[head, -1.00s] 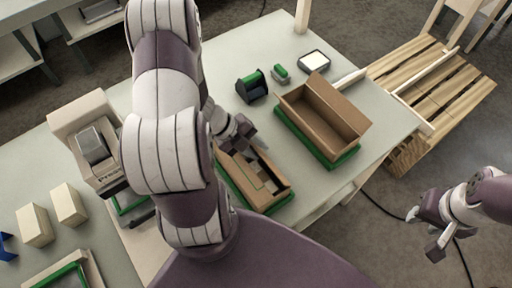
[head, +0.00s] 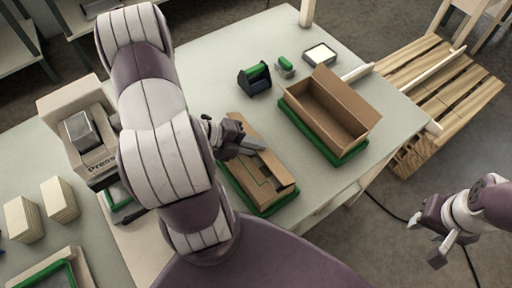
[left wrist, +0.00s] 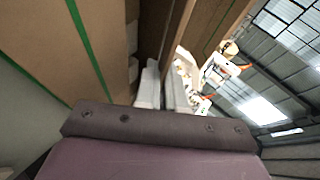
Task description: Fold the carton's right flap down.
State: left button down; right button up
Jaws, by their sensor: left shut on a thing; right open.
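A low brown carton (head: 281,182) sits on a green-edged tray (head: 240,197) near the middle of the table's front edge. A brown panel (head: 243,123) stands at its far end, partly hidden by my left gripper. My left gripper (head: 258,145) is over that far end, shut on a flap of the carton, though the arm hides part of the hold. In the left wrist view, brown cardboard panels (left wrist: 105,40), one with a green stripe, are close around the pale fingers (left wrist: 162,88). My right gripper (head: 425,251) is open and empty, off the table at the right.
A taller open carton (head: 345,112) stands on another green tray (head: 352,154) to the right. Behind are a tape dispenser (head: 254,80), a green-topped item (head: 286,66) and a white-topped box (head: 320,54). A press (head: 83,125) and beige blocks (head: 60,198) are left.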

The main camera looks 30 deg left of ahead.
pick_arm(q)
jog(key=c, duration=1.3)
grip_release()
jog(key=shift+r, duration=0.1)
jog(key=shift+r, duration=0.25)
jog(key=r, duration=0.2)
jog(key=d+r, duration=0.1)
jog(key=r, duration=0.1)
jog(key=shift+w+r, duration=0.1)
jog(key=d+r, duration=0.2)
jog(key=d, duration=0.1)
jog(key=w+d+r, duration=0.1)
jog(key=d+r, duration=0.1)
jog(key=d, duration=0.2)
jog(key=d+r, duration=0.2)
jog(key=d, duration=0.1)
jog(key=shift+w+d+r, duration=0.1)
jog(key=shift+w+d, duration=0.05)
jog(key=shift+d, duration=0.15)
